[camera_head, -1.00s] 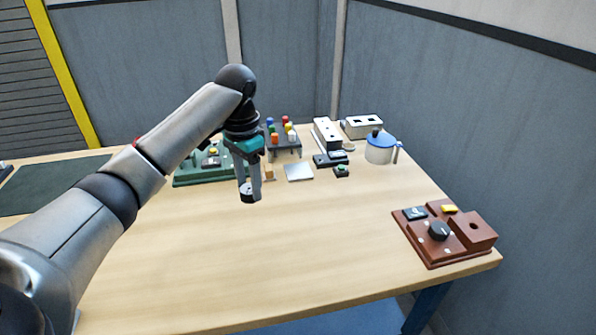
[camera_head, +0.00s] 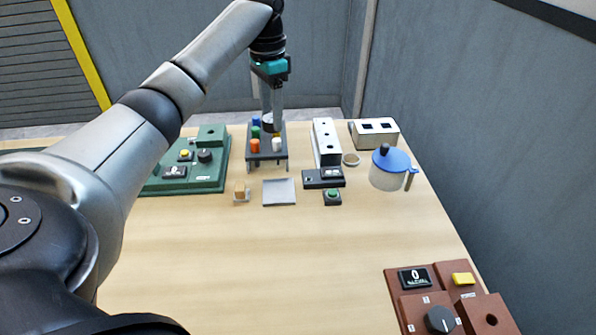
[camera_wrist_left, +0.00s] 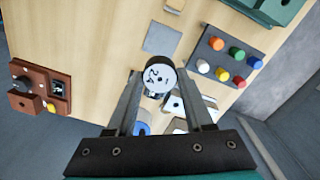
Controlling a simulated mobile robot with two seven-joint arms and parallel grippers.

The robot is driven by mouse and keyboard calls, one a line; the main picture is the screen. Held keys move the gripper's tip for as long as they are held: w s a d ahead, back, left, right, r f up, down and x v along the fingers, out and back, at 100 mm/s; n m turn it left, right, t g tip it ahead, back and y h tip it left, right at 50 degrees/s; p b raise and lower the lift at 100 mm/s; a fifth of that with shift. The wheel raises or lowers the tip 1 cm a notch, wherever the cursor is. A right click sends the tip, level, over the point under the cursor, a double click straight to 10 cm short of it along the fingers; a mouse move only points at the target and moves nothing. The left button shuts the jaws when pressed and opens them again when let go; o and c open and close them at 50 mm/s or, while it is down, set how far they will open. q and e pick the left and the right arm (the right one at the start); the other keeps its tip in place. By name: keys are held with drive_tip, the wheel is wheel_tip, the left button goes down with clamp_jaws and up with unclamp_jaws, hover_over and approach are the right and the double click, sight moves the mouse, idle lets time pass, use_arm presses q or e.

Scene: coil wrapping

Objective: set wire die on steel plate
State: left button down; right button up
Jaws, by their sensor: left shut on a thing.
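The wire die, a short dark cylinder with a white marked face (camera_wrist_left: 160,78), is held between the fingers of my left gripper (camera_wrist_left: 158,90). In the head view my left gripper (camera_head: 271,116) is shut on the die (camera_head: 269,124), in front of the peg rack at the back of the table. The steel plate (camera_head: 279,191) is a flat grey square lying bare on the table, nearer the viewer than the gripper. It also shows in the left wrist view (camera_wrist_left: 162,38), above the die in the picture and apart from it. My right gripper is not in view.
The rack with coloured pegs (camera_head: 265,156) stands behind the plate. A green machine (camera_head: 190,168) and a small wooden block (camera_head: 240,190) are to the left. A small green-button box (camera_head: 332,197) and a blue-lidded jug (camera_head: 390,170) are to the right.

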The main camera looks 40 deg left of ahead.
use_arm(q)
drive_tip(key=shift+w+f, duration=0.1)
drive_tip(key=shift+w, duration=0.25)
wheel_tip(320, 180, down, 7)
drive_tip(key=b, duration=0.3)
hover_over(278, 190)
wheel_tip(278, 190, down, 8)
drive_tip(key=shift+r, duration=0.15)
drive_tip(key=shift+f, duration=2.5)
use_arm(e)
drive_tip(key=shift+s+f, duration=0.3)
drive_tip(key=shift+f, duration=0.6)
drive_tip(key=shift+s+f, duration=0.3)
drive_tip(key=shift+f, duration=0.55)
use_arm(q)
drive_tip(key=shift+f, duration=0.1)
drive_tip(key=shift+c, duration=1.4)
unclamp_jaws()
